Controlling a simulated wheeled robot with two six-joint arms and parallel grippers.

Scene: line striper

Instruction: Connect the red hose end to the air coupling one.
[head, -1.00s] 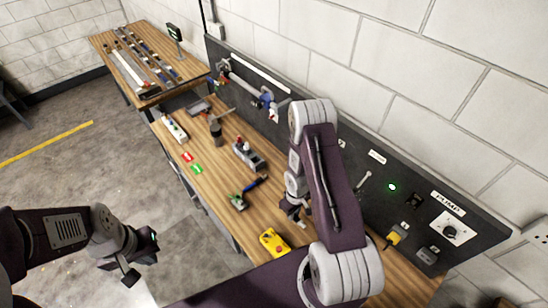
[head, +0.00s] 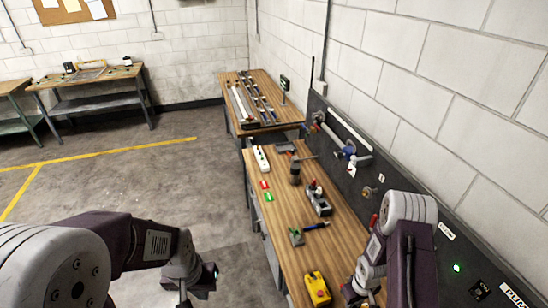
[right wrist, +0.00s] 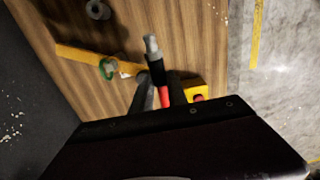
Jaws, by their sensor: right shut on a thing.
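In the right wrist view my right gripper (right wrist: 160,92) is shut on the red hose end (right wrist: 164,95), which has a black collar and a grey metal tip pointing away from the fingers. In the head view my right arm hides the hose end, and its gripper shows only partly, low at the right over the bench. A small brass-coloured fitting (head: 367,192) sits on the dark wall panel (head: 340,140) near a white label; I cannot read whether it is air coupling one. My left gripper (head: 197,284) is open and empty, left of the bench over the floor.
The wooden bench (head: 283,222) carries a yellow box (head: 317,288) with a red button, a grey device (head: 319,200), a dark cylinder (head: 295,172) and a white power strip (head: 261,158). A second bench (head: 236,117) stands behind. The floor at left is open.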

